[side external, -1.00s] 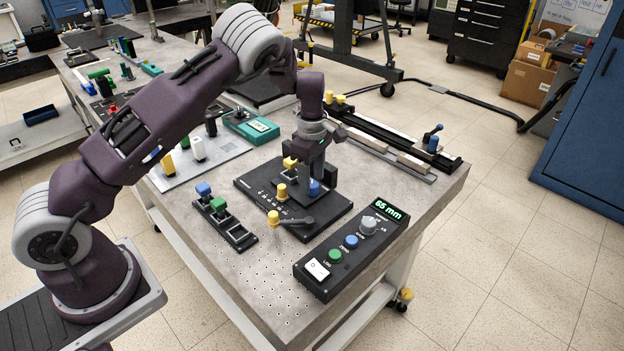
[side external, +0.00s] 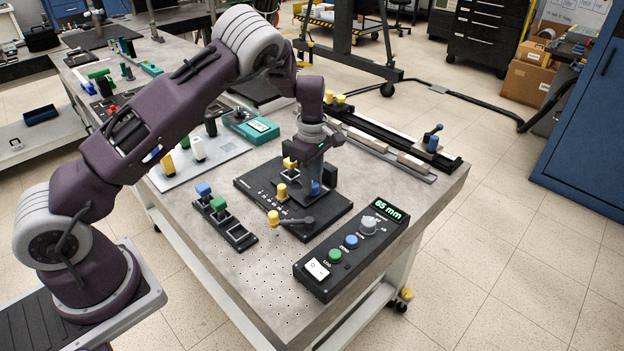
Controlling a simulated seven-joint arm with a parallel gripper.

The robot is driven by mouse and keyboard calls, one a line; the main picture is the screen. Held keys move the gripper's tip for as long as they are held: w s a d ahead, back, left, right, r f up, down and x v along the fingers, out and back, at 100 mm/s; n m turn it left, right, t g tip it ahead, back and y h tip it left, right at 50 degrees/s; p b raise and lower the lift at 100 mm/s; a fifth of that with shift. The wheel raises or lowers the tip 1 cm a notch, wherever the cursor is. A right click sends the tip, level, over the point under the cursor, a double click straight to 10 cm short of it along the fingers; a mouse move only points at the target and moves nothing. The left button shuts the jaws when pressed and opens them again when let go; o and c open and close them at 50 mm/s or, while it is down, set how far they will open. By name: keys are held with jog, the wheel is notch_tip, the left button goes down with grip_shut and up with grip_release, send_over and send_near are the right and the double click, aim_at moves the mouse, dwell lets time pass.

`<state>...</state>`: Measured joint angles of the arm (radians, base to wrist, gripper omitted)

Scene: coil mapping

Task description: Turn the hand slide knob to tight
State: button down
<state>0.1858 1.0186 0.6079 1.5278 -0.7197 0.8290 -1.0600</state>
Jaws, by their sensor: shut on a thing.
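A black slide plate (side external: 345,211) lies on the grey table, with a row of white marks along its left part. A blue knob (side external: 315,188) stands on it, partly hidden by my gripper. My gripper (side external: 314,182) points down over the plate and is shut on the blue knob, its fingers partly hidden by the wrist. Yellow knobs sit to the left on the same plate, one near the back (side external: 289,163) and one in front of it (side external: 281,191). No "tight" label can be read here.
A yellow-ended black lever (side external: 297,221) lies at the plate's front edge. A control box (side external: 350,250) reading 65 mm stands in front right. A small block with green and blue knobs (side external: 225,220) is at left. A long rail (side external: 390,140) runs behind.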

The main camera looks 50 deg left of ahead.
jog(key=m, duration=0.8)
jog(key=shift+m, duration=0.3)
jog(key=m, duration=0.4)
jog(key=shift+m, duration=2.2)
jog(key=c, duration=1.1)
grip_release()
jog(key=shift+o, duration=0.2)
notch_tip(320, 180, up, 7)
jog(key=shift+r, duration=0.1)
